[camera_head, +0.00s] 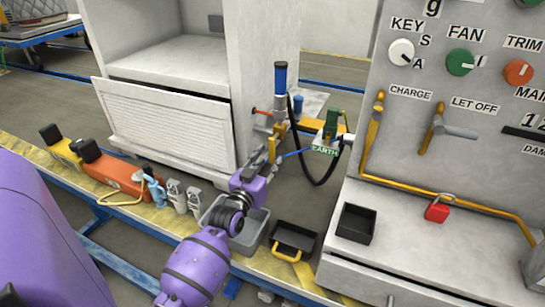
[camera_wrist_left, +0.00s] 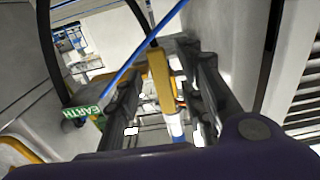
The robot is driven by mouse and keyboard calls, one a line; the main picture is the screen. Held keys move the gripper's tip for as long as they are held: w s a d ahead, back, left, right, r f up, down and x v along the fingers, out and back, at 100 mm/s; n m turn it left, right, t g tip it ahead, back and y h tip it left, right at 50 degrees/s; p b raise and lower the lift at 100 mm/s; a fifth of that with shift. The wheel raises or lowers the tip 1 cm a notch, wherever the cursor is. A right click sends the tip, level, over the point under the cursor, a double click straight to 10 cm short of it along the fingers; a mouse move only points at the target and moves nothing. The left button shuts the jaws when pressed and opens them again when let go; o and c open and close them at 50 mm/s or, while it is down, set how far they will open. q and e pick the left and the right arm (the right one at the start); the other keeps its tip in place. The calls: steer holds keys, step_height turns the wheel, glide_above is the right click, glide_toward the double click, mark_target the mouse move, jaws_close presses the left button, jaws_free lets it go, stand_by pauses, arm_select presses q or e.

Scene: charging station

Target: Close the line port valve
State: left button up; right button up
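A slim upright fitting with a blue top (camera_head: 280,78) stands at the corner of the pale cabinet, with brass-coloured parts below it. A yellow lever (camera_wrist_left: 159,75), seemingly the valve handle, shows in the left wrist view between the fingers. My left gripper (camera_head: 266,162) reaches up to the lower part of this fitting in the head view. In the left wrist view my left gripper (camera_wrist_left: 162,68) has its two dark fingers apart, one on each side of the lever. I cannot tell whether they touch it. My right gripper is not in view.
A green EARTH tag (camera_head: 324,150) hangs right of the fitting, near a black hose (camera_head: 304,165) and a thin blue line (camera_wrist_left: 142,50). The control panel (camera_head: 455,75) stands at right. A grey bin (camera_head: 262,232) and black trays are below.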

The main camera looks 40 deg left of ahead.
mark_target(271, 157)
arm_select(q)
steer(key=shift+x, duration=1.15)
steer(key=shift+w, duration=0.25)
steer(key=shift+w+a, duration=0.1)
jaws_close()
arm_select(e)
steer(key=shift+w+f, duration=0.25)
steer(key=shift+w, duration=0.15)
